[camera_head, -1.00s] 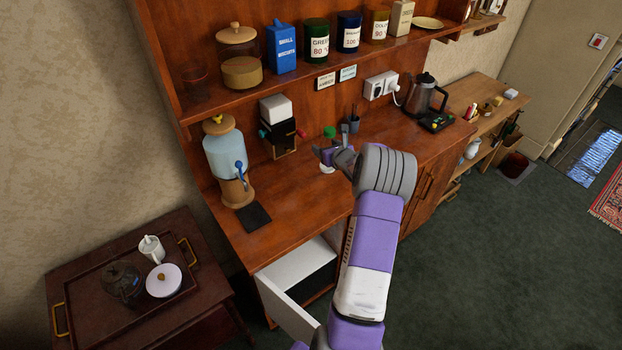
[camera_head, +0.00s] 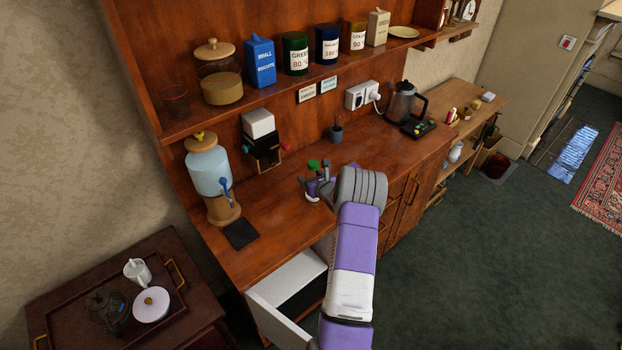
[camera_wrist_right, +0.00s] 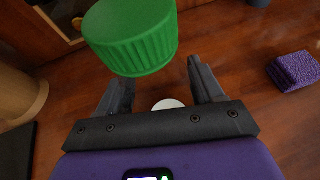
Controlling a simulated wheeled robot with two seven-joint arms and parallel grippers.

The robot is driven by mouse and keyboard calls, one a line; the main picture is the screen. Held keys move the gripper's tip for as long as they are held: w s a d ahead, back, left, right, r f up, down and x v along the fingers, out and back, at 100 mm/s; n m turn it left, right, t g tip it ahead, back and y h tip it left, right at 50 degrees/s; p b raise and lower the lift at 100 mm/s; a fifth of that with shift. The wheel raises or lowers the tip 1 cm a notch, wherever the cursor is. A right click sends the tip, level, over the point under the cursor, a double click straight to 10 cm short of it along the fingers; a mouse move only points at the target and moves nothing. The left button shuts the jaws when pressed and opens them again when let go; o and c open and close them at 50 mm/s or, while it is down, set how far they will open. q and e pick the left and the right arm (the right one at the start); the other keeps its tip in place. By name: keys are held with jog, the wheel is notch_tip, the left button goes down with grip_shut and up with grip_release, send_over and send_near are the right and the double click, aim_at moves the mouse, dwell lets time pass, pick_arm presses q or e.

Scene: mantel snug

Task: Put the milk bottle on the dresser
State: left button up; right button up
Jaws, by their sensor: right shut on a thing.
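The milk bottle shows mainly as a green ribbed cap (camera_head: 313,164) in the head view, over the worktop of the wooden dresser (camera_head: 280,205). In the right wrist view the cap (camera_wrist_right: 132,38) is large and close to the camera. A small pale patch shows between the fingers; most of the bottle's body is hidden. My right gripper (camera_head: 319,188) is shut on the bottle, just below the cap. I cannot tell whether the bottle's base touches the worktop. My left gripper is not in view.
A drinks dispenser (camera_head: 210,175) and dark mat (camera_head: 240,234) are left on the worktop. A black-and-white machine (camera_head: 261,140), a small pot (camera_head: 336,133) and a kettle (camera_head: 401,102) stand behind. A white drawer (camera_head: 285,290) is open below.

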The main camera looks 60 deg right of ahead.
jog(key=shift+r, duration=0.15)
jog(key=o, duration=1.4)
jog(key=shift+f, duration=0.2)
jog(key=shift+r, duration=0.2)
jog(key=v, duration=1.2)
jog(key=shift+f, duration=0.1)
